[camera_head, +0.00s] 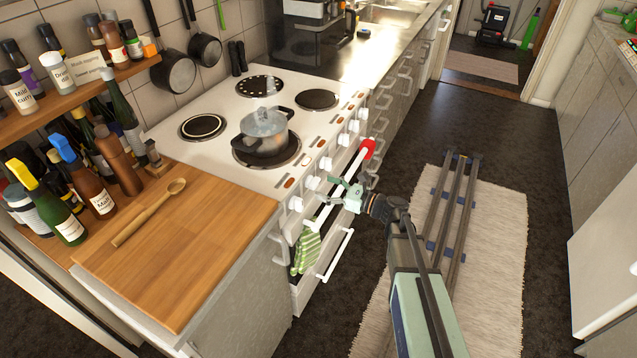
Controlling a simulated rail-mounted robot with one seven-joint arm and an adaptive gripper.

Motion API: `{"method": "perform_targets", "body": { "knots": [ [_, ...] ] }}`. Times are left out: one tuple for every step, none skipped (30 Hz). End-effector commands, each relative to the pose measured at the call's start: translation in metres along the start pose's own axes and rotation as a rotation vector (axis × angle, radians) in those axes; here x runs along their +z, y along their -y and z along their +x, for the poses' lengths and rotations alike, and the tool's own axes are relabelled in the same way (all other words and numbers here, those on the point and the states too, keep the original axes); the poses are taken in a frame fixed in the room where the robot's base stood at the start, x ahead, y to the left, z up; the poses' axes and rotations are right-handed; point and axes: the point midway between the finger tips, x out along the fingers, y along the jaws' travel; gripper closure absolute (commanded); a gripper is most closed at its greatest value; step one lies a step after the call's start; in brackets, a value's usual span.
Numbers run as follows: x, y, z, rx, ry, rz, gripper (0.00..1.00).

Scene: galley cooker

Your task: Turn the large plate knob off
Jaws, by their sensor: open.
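The white cooker (215,150) has a row of white knobs along its front edge, among them a near knob (296,204), a second knob (312,183), a middle knob (326,163) and farther knobs (343,139). I cannot tell which one belongs to the large plate. A large front hotplate (290,158) carries a lidded pot (265,135). My gripper (334,190) is open and empty, just in front of the nearer knobs by the oven handle. It looks apart from the knobs, but the exact gap is hard to judge. Knob markings are too small to read.
A white oven handle with a red end (368,149) runs below the knobs. A wooden worktop (190,250) with a spoon (150,211) lies left. The floor right of the rug is clear.

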Motion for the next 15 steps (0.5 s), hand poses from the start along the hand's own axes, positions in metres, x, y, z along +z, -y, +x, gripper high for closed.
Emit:
{"method": "perform_targets", "body": {
  "knots": [
    [0.001,0.001,0.009,0.003,0.0,0.0,0.23],
    [0.001,0.001,0.012,0.002,0.0,0.0,0.23],
    [0.001,0.001,0.017,0.001,0.001,0.0,0.23],
    [0.001,0.001,0.019,0.001,0.001,0.0,0.23],
    [0.001,0.001,0.022,0.001,0.001,0.0,0.23],
    [0.001,0.0,0.025,0.001,0.001,0.0,0.23],
    [0.0,0.0,0.026,0.001,0.001,0.0,0.23],
    [0.0,0.0,0.028,0.001,0.001,0.0,0.23],
    [0.0,0.0,0.029,0.001,0.001,0.0,0.23],
    [0.0,0.0,0.03,0.0,0.001,0.0,0.23],
    [0.0,0.0,0.03,0.0,0.0,0.0,0.23],
    [0.0,0.0,0.03,0.0,0.0,-0.001,0.23],
    [0.0,0.0,0.031,0.0,0.0,-0.001,0.23],
    [0.0,0.0,0.03,-0.001,0.0,-0.001,0.23],
    [0.0,0.0,0.03,-0.001,0.0,-0.001,0.23]
  ]
}}
